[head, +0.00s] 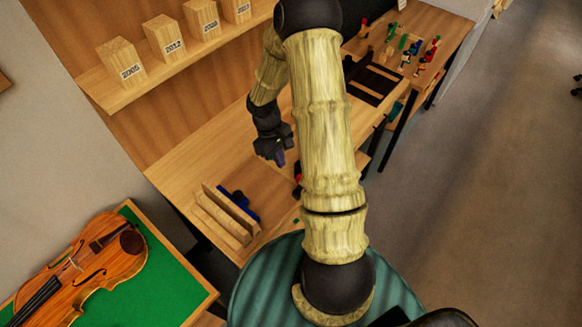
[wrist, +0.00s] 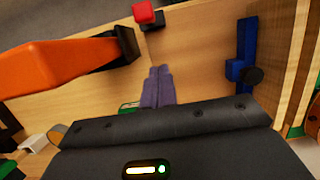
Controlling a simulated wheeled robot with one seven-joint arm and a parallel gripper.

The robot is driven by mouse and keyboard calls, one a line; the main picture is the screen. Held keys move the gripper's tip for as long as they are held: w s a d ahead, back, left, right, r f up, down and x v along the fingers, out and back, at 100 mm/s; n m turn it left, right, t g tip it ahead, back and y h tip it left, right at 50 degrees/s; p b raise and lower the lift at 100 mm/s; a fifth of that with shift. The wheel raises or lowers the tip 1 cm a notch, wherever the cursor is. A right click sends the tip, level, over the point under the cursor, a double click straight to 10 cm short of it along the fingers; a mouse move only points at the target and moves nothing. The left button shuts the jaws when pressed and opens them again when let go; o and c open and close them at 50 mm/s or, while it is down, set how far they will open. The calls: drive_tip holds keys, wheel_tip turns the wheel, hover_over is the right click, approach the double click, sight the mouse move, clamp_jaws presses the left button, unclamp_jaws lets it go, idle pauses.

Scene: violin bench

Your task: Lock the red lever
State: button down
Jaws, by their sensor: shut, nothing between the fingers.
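My gripper (head: 279,160) is over the wooden bench, its purple fingers together and empty. In the wrist view the fingertips (wrist: 159,72) point toward a bare wooden surface. A large orange-red bar (wrist: 60,66) with a black end lies left of the fingers, apart from them. A small red block (wrist: 146,12) on a black piece shows beyond the fingertips, near the top edge. I cannot tell for certain which of these is the red lever. In the head view a small red part (head: 297,191) shows at my arm's edge, the rest hidden behind the arm.
A blue part (wrist: 241,62) with a black knob is right of the fingers. In the head view, wooden boards (head: 222,219) stand beside the blue part (head: 245,206). A violin (head: 85,262) lies at lower left. Numbered blocks (head: 164,37) stand on a shelf. Small coloured tools (head: 404,45) lie farther back.

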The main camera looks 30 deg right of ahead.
drive_tip(key=s, duration=0.1)
drive_tip(key=s+d+f+p, duration=0.1)
drive_tip(key=s, duration=0.2)
drive_tip(key=shift+s+d+f+p, duration=0.1)
drive_tip(key=shift+d+f+p, duration=0.2)
drive_tip(key=shift+p, duration=0.1)
